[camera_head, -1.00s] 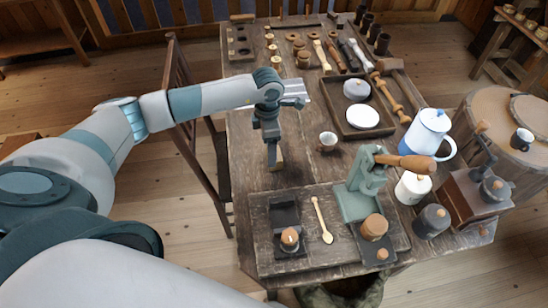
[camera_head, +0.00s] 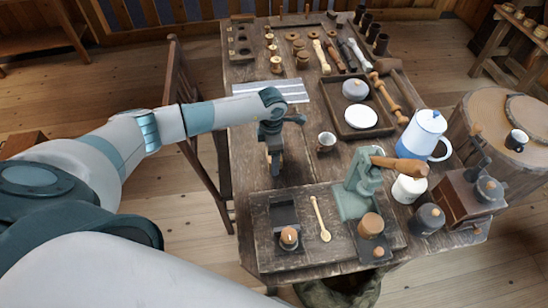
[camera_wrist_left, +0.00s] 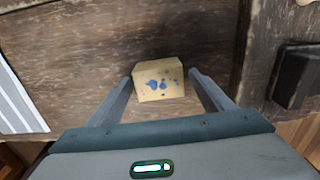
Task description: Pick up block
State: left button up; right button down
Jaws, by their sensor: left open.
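A tan block (camera_wrist_left: 158,82) with blue specks lies on the dark wooden table in the left wrist view. It sits between and a little beyond the fingers of my left gripper (camera_wrist_left: 160,90), which are open, with a gap on each side. In the head view my left gripper (camera_head: 275,172) points down at the table, just behind the wooden board; the block is mostly hidden by it there. My right gripper is not in view.
A wooden board (camera_head: 262,255) with a spoon (camera_head: 320,218) and a green press (camera_head: 365,180) lies in front. A small cup (camera_head: 326,142) stands to the right. A dark tray (camera_head: 340,108) is further right.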

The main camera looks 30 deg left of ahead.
pick_arm(q)
jog(key=shift+c, duration=0.2)
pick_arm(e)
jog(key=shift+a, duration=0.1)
pick_arm(q)
jog(key=c, duration=1.1)
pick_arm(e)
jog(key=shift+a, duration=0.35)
pick_arm(q)
jog(key=shift+r, duration=0.15)
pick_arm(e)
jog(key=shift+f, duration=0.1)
